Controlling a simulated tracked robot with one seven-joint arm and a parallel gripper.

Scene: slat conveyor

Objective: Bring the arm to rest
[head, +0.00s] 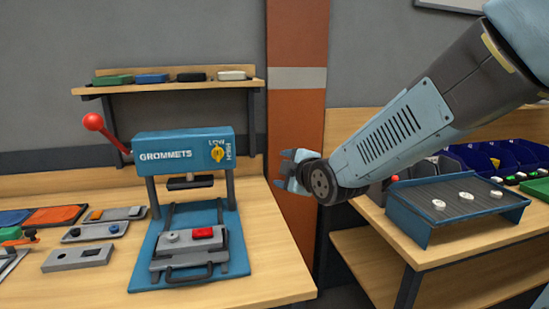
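My gripper (286,171) is at the end of my arm, which reaches in from the upper right of the head view. It hangs in the air in front of the orange-brown pillar, to the right of the grommet press. Its light blue fingers point left and are small in the view. I see no object at the fingers, but I cannot tell how far apart they are. The forearm passes in front of the right-hand bench and hides part of it.
The blue grommet press (183,146) with a red-knobbed lever stands on the left bench (270,240). Grey plates (78,258) lie left of it. A shelf (175,85) holds several coloured blocks. A blue slatted stand (410,212) with white discs is on the right bench. A gap separates the benches.

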